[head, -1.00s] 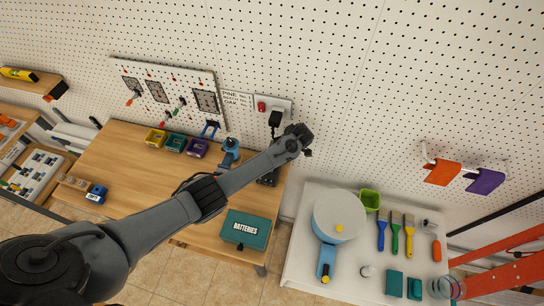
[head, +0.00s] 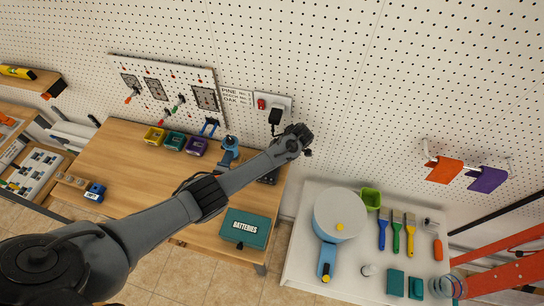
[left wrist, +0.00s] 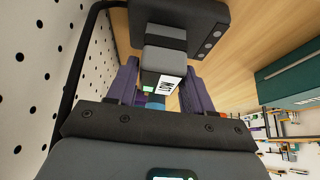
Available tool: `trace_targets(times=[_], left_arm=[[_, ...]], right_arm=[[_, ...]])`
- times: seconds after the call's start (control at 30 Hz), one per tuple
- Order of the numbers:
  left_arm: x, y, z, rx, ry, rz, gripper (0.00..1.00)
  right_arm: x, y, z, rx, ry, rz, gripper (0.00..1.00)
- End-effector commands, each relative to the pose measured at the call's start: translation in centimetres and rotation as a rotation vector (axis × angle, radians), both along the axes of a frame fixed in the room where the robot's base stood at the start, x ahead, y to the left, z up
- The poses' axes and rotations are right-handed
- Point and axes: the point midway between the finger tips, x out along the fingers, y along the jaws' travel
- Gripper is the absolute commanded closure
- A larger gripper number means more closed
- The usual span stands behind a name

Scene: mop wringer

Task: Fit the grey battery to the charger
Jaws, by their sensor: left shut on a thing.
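My left gripper (left wrist: 160,70) is shut on the grey battery (left wrist: 165,60), a dark grey block with a white printed label, held between its two purple fingers. The black charger (left wrist: 205,20) is just beyond the battery in the left wrist view, and the battery's far end meets or overlaps it. I cannot tell whether it is seated. In the head view a dark edge of the charger (head: 268,179) shows below my left wrist; the arm hides the gripper and battery there. My right gripper is not in view.
A blue drill (head: 230,146) stands behind my forearm. A green batteries box (head: 245,228) sits at the bench's front right. A black plug (head: 275,117) is in the wall socket. Small coloured bins (head: 175,141) line the back. The left of the bench (head: 130,160) is mostly clear.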

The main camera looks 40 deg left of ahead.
Motion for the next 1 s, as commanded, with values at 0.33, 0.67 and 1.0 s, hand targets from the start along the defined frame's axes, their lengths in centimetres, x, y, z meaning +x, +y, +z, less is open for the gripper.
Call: trace_targets(times=[0.33,0.67,1.0], left_arm=[[0.01,-0.01,-0.14,0.000,0.000,0.000,0.78],[-0.01,0.00,-0.21,0.000,0.000,0.000,0.19],[0.04,-0.11,-0.03,0.000,0.000,0.000,0.19]], right_arm=[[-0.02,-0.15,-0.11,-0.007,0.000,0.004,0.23],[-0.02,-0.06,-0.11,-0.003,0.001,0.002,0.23],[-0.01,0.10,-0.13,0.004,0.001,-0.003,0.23]])
